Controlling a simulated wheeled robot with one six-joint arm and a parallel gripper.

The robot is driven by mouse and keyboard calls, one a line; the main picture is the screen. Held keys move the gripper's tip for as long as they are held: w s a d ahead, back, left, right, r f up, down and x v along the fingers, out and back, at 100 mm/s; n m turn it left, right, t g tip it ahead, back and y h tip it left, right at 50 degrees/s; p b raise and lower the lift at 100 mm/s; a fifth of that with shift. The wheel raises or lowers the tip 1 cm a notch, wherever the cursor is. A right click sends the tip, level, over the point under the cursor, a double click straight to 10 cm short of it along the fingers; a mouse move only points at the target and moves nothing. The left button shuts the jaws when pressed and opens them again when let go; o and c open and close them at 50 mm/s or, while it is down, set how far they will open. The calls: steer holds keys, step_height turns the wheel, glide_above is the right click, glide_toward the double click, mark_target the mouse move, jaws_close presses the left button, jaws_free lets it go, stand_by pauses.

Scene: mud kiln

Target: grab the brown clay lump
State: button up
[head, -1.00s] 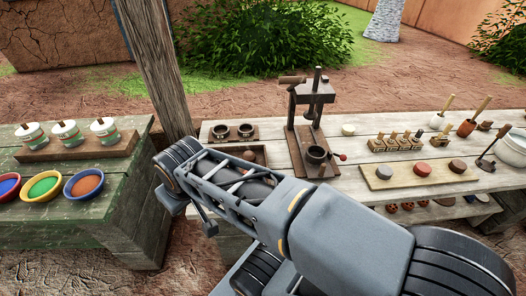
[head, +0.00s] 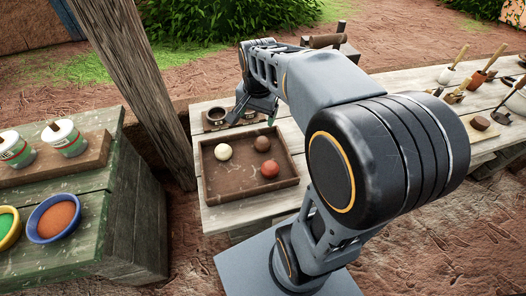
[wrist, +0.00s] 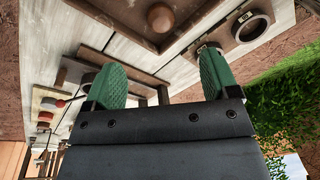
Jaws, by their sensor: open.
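The brown clay lump (head: 261,143) sits in a shallow brown wooden tray (head: 291,184) on the plank table, beside a cream lump (head: 223,152) and a red-orange lump (head: 269,168). In the wrist view a brown ball (wrist: 160,17), which looks like the brown lump, shows near the top edge in the tray. My gripper (head: 258,107) is at the far side of the tray, partly hidden by its own links.
A dark round cup (head: 215,117) stands behind the tray; one also shows in the wrist view (wrist: 251,27). A wooden post (head: 132,80) rises left of the table. A green table with an orange powder bowl (head: 54,218) stands at left. Tools stand at far right.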

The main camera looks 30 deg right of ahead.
steer(key=w+d+f+m+g+b, duration=0.1)
steer(key=w+d+f+m+b, duration=0.3)
steer(key=f, duration=0.3)
steer(key=m, duration=0.2)
glide_above(263, 142)
steer(key=shift+g, duration=0.3)
step_height(263, 142, down, 8)
steer(key=shift+d+r, duration=0.1)
steer(key=shift+r, duration=0.15)
steer(key=shift+w+f, duration=0.1)
steer(key=shift+f, duration=3)
steer(key=shift+c, duration=0.4)
steer(key=c, duration=0.7)
steer(key=shift+r, duration=0.1)
